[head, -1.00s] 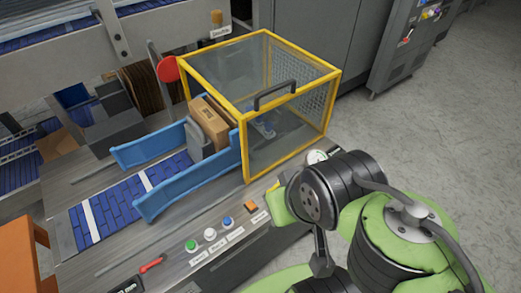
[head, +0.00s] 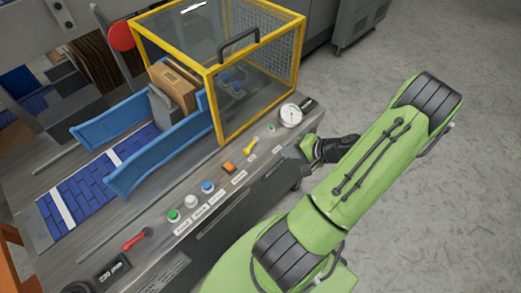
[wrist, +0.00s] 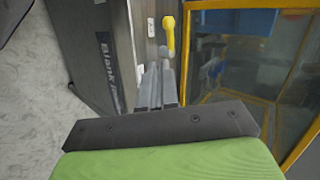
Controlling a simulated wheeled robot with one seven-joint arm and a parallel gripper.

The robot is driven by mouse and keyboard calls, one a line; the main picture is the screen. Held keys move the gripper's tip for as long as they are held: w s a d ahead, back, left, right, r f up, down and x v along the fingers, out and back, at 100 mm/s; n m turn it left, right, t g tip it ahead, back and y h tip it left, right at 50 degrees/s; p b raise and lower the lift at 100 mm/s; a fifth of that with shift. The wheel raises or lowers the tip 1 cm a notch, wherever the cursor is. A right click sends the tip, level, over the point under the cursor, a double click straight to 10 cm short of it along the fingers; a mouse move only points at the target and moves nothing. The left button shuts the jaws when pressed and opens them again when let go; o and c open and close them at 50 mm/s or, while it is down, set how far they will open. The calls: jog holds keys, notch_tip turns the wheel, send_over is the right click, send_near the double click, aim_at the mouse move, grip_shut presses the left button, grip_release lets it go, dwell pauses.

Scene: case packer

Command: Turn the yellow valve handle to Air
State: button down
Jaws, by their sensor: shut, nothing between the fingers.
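The yellow valve handle (head: 250,145) is on the sloped control panel, to the right of the orange switch. It points up and to the right in the head view. In the wrist view the yellow handle (wrist: 170,33) stands just past my fingertips, with its long part pointing up. A small white label lies beside it, too small to read. My gripper (wrist: 158,72) is shut and empty, its fingers side by side and seemingly just short of the handle. In the head view its dark wrist end (head: 334,149) is by the panel's right edge; the fingertips are hard to make out there.
A yellow-framed clear guard box (head: 214,105) stands just behind the panel. A round gauge (head: 291,115), an orange switch (head: 229,168), several push buttons and a red lever (head: 134,241) share the panel. Open grey floor (head: 420,60) lies to the right.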

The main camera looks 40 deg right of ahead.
jog(key=b, duration=0.1)
send_near(248, 149)
notch_tip(248, 149, down, 4)
jog(key=w, duration=0.4)
jog(key=shift+a+f+b, duration=0.15)
jog(key=shift+f+b, duration=0.1)
jog(key=shift+b, duration=0.05)
jog(key=shift+w, duration=0.25)
jog(key=shift+a, duration=0.1)
jog(key=shift+w+a+f+m+h, duration=0.1)
jog(key=shift+w+a+m+h, duration=0.1)
jog(key=shift+m+h, duration=0.3)
jog(key=shift+w+a+b, duration=0.45)
jog(key=shift+b, duration=0.05)
jog(key=shift+s+d+m, duration=0.1)
jog(key=shift+d+m, duration=0.05)
jog(key=shift+m, duration=0.15)
